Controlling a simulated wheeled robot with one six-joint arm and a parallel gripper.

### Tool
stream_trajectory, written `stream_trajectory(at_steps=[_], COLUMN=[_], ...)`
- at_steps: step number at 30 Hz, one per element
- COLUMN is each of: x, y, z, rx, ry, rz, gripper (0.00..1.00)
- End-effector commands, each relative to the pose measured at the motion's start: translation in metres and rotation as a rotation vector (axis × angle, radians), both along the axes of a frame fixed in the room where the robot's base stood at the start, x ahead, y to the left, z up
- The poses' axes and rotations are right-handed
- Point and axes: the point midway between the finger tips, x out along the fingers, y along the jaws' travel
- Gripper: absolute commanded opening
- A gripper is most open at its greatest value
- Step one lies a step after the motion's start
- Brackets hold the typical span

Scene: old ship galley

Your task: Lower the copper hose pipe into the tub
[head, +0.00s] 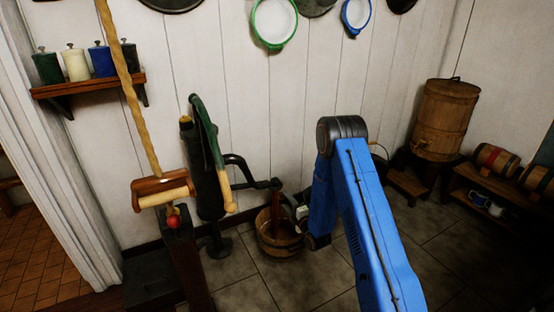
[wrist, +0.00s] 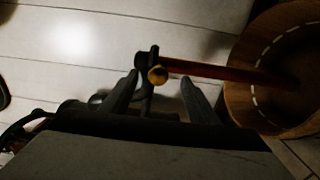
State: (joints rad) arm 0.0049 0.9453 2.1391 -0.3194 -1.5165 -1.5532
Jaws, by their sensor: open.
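The wooden tub (head: 281,245) stands on the floor below the pump's black spout (head: 255,184). The reddish copper hose pipe (head: 276,215) hangs from the spout end, with its lower part over or inside the tub. In the wrist view the pipe (wrist: 205,70) runs from a brass knob at its near end to the dark inside of the tub (wrist: 243,65). I cannot tell how deep its far end sits. My gripper (wrist: 158,92) is open, its two fingers apart on either side of the knob. In the head view my gripper (head: 301,212) is beside the pipe, small and partly hidden by my blue arm.
The black pump (head: 207,180) with its green and wooden handle stands left of the tub. A rope (head: 130,90) hangs at the left. A barrel (head: 444,118) and a low shelf (head: 500,201) stand at the right. Bare tiles (head: 240,280) lie in front of the tub.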

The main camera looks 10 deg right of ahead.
Motion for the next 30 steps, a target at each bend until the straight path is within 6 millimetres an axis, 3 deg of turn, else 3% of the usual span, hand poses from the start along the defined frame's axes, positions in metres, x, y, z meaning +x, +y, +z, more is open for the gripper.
stream_trajectory(at_steps=[21,30], x=[-0.065,-0.074], y=[-0.021,-0.024], z=[0.0,0.001], rx=[0.001,0.0], ry=[0.001,0.0], rz=[-0.001,0.0], gripper=[0.55,0.55])
